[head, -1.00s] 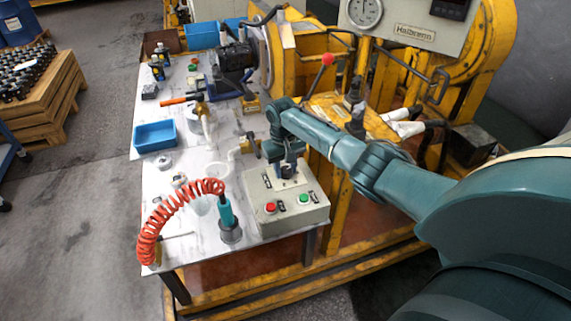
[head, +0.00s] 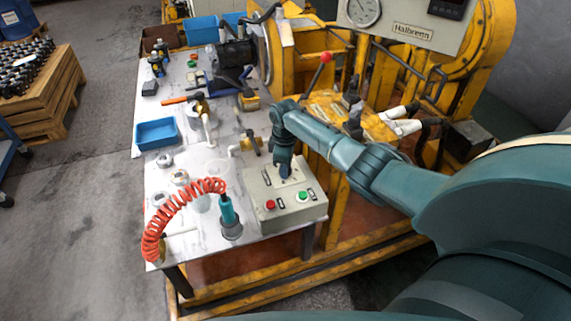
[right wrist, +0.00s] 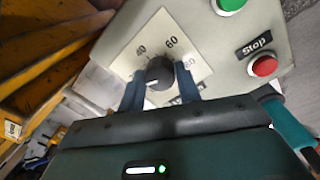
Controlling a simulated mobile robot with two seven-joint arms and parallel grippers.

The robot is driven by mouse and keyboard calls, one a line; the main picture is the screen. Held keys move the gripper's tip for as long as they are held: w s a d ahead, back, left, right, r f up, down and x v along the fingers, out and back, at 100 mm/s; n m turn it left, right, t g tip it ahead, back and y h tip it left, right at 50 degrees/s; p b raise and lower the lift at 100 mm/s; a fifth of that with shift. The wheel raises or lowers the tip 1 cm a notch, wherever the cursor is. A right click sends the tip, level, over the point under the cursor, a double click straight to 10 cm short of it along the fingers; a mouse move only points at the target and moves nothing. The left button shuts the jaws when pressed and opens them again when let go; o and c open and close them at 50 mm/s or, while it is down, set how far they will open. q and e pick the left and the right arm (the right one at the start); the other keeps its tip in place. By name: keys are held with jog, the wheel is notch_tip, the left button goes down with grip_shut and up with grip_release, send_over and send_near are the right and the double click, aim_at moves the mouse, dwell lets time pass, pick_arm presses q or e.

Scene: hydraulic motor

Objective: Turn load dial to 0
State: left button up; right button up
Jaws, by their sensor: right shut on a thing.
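The load dial is a dark round knob (right wrist: 159,72) on a pale scale plate (right wrist: 128,63) marked 40, 60 and, partly covered, what looks like 80. Its pointer direction is not clear. The plate is on top of a grey-beige control box (head: 262,207). My right gripper (head: 285,172) reaches down onto the box top. In the right wrist view its two blue-grey fingers (right wrist: 161,88) are on either side of the knob, shut on it. The low end of the scale, including 0, is hidden. My left gripper is not in view.
The box also has a red stop button (right wrist: 264,66) and a green button (head: 303,196). A coiled red hose (head: 158,213) and a teal tool (head: 227,212) stand left of the box. The yellow machine frame (head: 338,210) is close on the right.

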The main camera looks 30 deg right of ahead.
jog(key=n, duration=0.5)
jog(key=shift+n, duration=0.3)
jog(key=shift+n+b, duration=0.5)
jog(key=shift+n, duration=1.6)
jog(key=o, duration=1)
jog(key=shift+d, duration=0.1)
jog(key=shift+c, duration=0.2)
notch_tip(320, 180, up, 13)
jog(key=shift+s, duration=0.3)
jog(key=shift+r, duration=0.1)
